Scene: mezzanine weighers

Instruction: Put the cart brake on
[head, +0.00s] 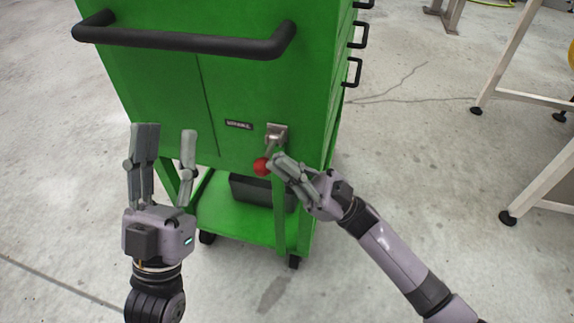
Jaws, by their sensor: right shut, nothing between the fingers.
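The green cart (159,105) stands in front of me with a black push handle (185,42) across its upper end. The brake lever (271,146) hangs from a metal bracket on the cart's right side, below a small dark label. It ends in a red ball knob (262,166). My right gripper (276,160) is shut and empty, with its fingertips right beside the knob and lever; I cannot tell whether they touch. My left gripper (163,132) is open and empty in front of the cart's lower left, fingers pointing up.
The cart's lower shelf (222,210) holds a dark box (252,190). Black drawer handles (353,72) stick out on the cart's right side. White table legs (540,190) on black feet stand at the right. Concrete floor is clear around the cart.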

